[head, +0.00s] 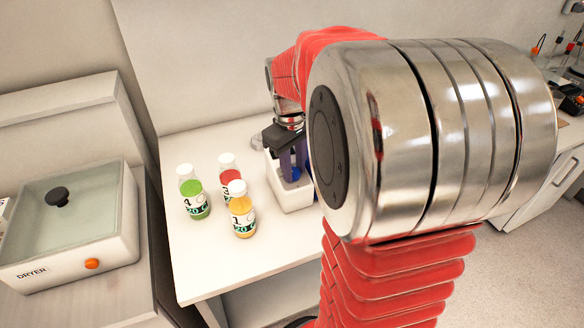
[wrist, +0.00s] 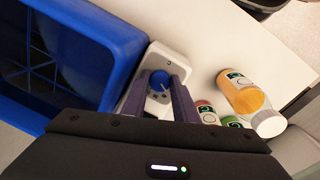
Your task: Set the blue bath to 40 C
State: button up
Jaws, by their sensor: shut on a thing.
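The blue bath (wrist: 75,40) fills the left of the wrist view as a deep blue tub. Beside it is a white control panel (wrist: 151,57) with a round blue knob (wrist: 159,76). My gripper (wrist: 160,84) has its purple fingers on either side of the knob and is shut on it. The dial setting is too small to read. In the head view my gripper (head: 287,152) is over a white housing (head: 291,200) on the table. My arm hides most of the bath there.
Bottles of orange (head: 241,212), red (head: 230,176) and green (head: 194,198) juice stand left of the housing. A white dryer (head: 110,245) with a black-knobbed lid is at far left. The table (head: 205,270) is bare near its front edge.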

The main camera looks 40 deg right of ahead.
aim_at(294, 175)
jog(key=shift+m+y, duration=0.3)
jog(key=shift+m, duration=1.3)
jog(key=o, duration=1.1)
jog(key=shift+c, duration=0.2)
notch_tip(294, 175, up, 14)
jog(key=shift+s+a+f, duration=0.15)
jog(key=shift+s, duration=0.1)
